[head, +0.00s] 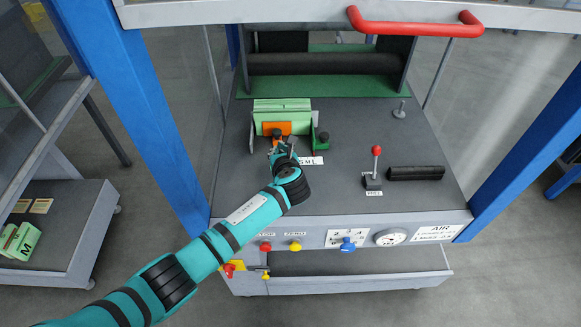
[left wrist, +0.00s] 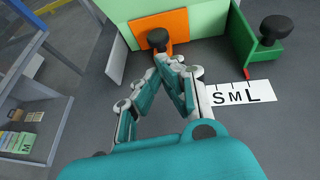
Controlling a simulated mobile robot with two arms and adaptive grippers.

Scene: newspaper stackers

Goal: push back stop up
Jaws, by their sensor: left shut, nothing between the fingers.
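An orange plate (head: 269,127) with a black knob stands against the front of a light green block (head: 283,106) on the grey machine bed. The orange plate also shows in the left wrist view (left wrist: 172,22). A darker green bracket (head: 321,146) with a black knob stands just right of it, by a white S M L scale (left wrist: 243,95). I cannot tell which part is the back stop. My left gripper (head: 282,146) is shut and empty. Its fingertips (left wrist: 168,60) are close in front of the orange plate's knob; I cannot tell whether they touch.
A lever with a red knob (head: 376,152) and a black bar (head: 415,173) stand to the right on the bed. A red handle (head: 414,28) on the raised frame is above. Blue posts flank the machine. Buttons and a gauge (head: 389,238) line the front panel.

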